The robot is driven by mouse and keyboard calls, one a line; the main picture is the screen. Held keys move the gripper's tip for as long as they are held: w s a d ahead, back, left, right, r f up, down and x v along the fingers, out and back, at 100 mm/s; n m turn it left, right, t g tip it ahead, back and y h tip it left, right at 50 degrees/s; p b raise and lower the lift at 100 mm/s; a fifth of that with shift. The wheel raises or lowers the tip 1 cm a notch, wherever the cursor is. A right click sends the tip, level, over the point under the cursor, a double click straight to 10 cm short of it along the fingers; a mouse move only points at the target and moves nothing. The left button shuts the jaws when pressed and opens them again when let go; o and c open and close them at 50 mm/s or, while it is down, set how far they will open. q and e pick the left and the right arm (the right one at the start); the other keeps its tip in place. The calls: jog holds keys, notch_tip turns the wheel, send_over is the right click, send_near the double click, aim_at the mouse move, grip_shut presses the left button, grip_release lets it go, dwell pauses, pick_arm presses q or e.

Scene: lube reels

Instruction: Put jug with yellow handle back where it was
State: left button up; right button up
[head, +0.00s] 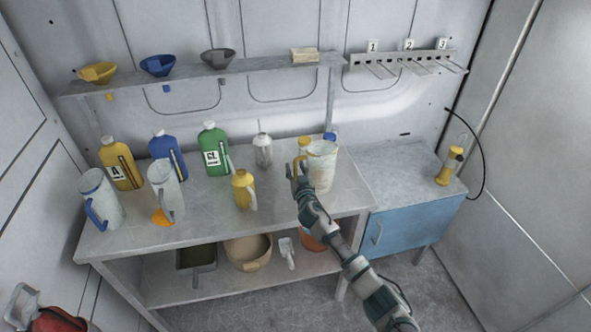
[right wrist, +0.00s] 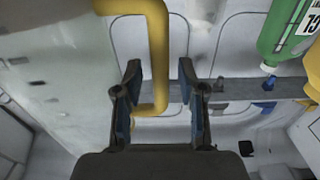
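The pale jug with the yellow handle (head: 322,166) stands upright near the right end of the metal bench. Its yellow handle (head: 302,152) is on the left side, facing my right gripper (head: 296,172). In the right wrist view the jug's pale wall (right wrist: 62,75) fills the left part, and the yellow handle (right wrist: 158,45) hangs beyond and between the spread fingers of the right gripper (right wrist: 159,80). The fingers are apart, with clear gaps to the handle, so the gripper is open. My left gripper is in neither view.
On the bench (head: 215,222) stand a blue-handled jug (head: 98,200), an orange-handled jug (head: 165,190), a small yellow container (head: 243,188), a glass-like vessel (head: 263,150) and yellow, blue and green bottles (head: 212,150). A shelf (head: 265,65) holds funnels. A blue cabinet (head: 408,225) adjoins on the right.

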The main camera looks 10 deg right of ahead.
jog(key=shift+s, duration=0.1)
